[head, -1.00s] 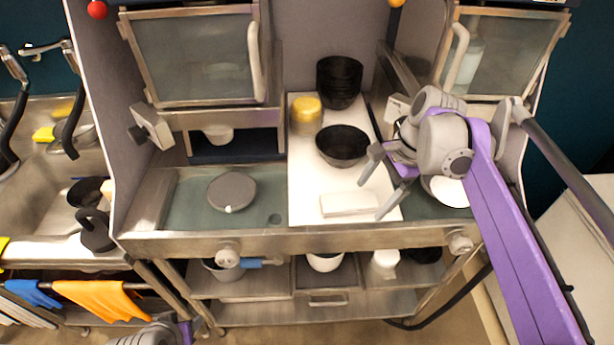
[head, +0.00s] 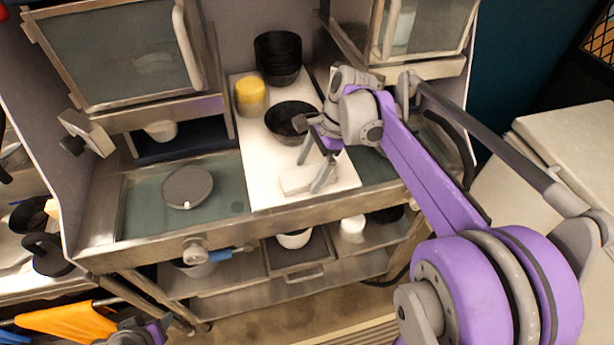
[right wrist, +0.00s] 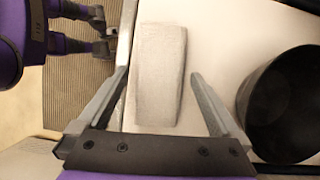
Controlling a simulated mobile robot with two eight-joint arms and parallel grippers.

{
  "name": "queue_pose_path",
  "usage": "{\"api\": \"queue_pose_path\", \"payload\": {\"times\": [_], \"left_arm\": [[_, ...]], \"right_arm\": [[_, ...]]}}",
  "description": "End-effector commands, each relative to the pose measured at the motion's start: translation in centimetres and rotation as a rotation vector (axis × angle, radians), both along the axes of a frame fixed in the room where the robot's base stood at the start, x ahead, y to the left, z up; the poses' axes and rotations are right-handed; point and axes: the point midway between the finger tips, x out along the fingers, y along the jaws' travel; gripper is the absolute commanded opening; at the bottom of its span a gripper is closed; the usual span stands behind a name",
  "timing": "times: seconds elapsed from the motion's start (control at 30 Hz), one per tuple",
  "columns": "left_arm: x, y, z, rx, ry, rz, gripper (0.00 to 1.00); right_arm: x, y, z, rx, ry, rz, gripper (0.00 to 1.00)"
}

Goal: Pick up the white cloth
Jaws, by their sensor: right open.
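The white cloth (head: 300,180) is a flat folded rectangle on the white board, near its front edge. In the right wrist view the cloth (right wrist: 160,72) lies lengthwise between my finger lines. My right gripper (head: 312,166) is open and empty, just above the cloth with its fingers pointing down. In the right wrist view its fingertips (right wrist: 159,74) stand on either side of the cloth, and the gap is wider than the cloth. Whether they touch the board is unclear. Part of my left arm shows at the lower left of the head view; its jaws cannot be made out.
A black bowl (head: 291,121) stands close behind the right gripper, also seen in the right wrist view (right wrist: 283,105). A stack of black bowls (head: 278,58) and a yellow container (head: 250,96) are farther back. A grey round lid (head: 187,187) lies on the left counter.

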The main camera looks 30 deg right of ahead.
Motion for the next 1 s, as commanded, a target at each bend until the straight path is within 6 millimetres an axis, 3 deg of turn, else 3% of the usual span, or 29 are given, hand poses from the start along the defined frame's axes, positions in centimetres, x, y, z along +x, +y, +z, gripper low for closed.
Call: {"api": "queue_pose_path", "payload": {"times": [0.1,0.53,0.83,1.0], "left_arm": [[0.0,0.0,0.0,0.0,0.0,0.0,0.5],[0.0,0.0,0.0,0.0,0.0,0.0,0.5],[0.0,0.0,0.0,0.0,0.0,0.0,0.5],[0.0,0.0,0.1,0.0,-0.001,0.0,0.5]], "right_arm": [[0.0,0.0,0.0,0.0,0.0,0.0,0.98],[0.0,0.0,0.0,0.0,-0.001,0.001,0.21],[0.0,0.0,0.3,0.0,-0.001,0.001,0.19],[0.0,0.0,1.9,0.0,-0.001,0.001,0.19]]}}
